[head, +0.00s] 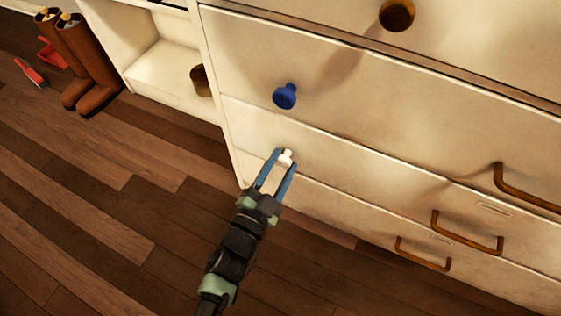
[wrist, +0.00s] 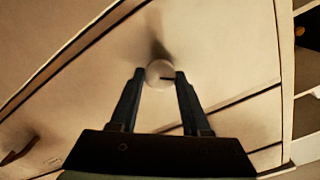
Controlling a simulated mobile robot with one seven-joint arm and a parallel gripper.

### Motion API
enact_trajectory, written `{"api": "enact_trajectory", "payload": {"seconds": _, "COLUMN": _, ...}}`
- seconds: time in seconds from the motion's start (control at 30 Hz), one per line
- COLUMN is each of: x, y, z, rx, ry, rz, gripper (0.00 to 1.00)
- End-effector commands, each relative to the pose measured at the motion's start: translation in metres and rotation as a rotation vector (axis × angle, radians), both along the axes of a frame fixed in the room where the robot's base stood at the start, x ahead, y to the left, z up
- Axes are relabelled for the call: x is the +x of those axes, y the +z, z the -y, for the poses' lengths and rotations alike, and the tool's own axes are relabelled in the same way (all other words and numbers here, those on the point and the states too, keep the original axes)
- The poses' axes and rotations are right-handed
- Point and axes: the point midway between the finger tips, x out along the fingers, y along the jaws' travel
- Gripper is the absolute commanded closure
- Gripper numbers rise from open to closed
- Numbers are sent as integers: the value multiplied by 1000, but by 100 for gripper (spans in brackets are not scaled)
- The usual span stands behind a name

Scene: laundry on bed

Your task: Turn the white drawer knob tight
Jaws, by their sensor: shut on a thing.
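The white knob (head: 286,157) is on the front of a cream drawer, below a blue knob (head: 285,96). My gripper (head: 282,156) is at the white knob, with one blue finger on each side of it. The gripper is shut on the knob. In the wrist view the round white knob (wrist: 159,73) sits between the two fingertips (wrist: 160,76), with a dark mark on its right side. How far the knob is screwed in cannot be told, as its base is hidden.
Brass handles (head: 466,234) are on the drawers to the right. A round brown knob (head: 397,14) is above. An open shelf (head: 160,72) is at the left, with brown boots (head: 88,55) and a red brush (head: 31,74) on the wooden floor. The floor around my arm is clear.

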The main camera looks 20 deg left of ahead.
Motion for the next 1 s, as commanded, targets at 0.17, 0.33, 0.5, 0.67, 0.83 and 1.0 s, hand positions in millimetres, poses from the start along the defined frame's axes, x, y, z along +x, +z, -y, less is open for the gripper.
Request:
{"api": "enact_trajectory", "payload": {"seconds": 0.17, "x": 0, "y": -1, "z": 0, "rx": 166, "ry": 3, "rz": 4, "gripper": 100}}
{"api": "enact_trajectory", "payload": {"seconds": 0.33, "x": 0, "y": -2, "z": 0, "rx": 328, "ry": 3, "rz": 9, "gripper": 100}}
{"api": "enact_trajectory", "payload": {"seconds": 0.5, "x": 0, "y": -3, "z": 0, "rx": 490, "ry": 3, "rz": 14, "gripper": 100}}
{"api": "enact_trajectory", "payload": {"seconds": 0.67, "x": 0, "y": -3, "z": 0, "rx": 632, "ry": 3, "rz": 20, "gripper": 100}}
{"api": "enact_trajectory", "payload": {"seconds": 0.83, "x": -1, "y": -4, "z": 0, "rx": 760, "ry": 2, "rz": 23, "gripper": 100}}
{"api": "enact_trajectory", "payload": {"seconds": 1.0, "x": -1, "y": -4, "z": 0, "rx": 857, "ry": 2, "rz": 26, "gripper": 100}}
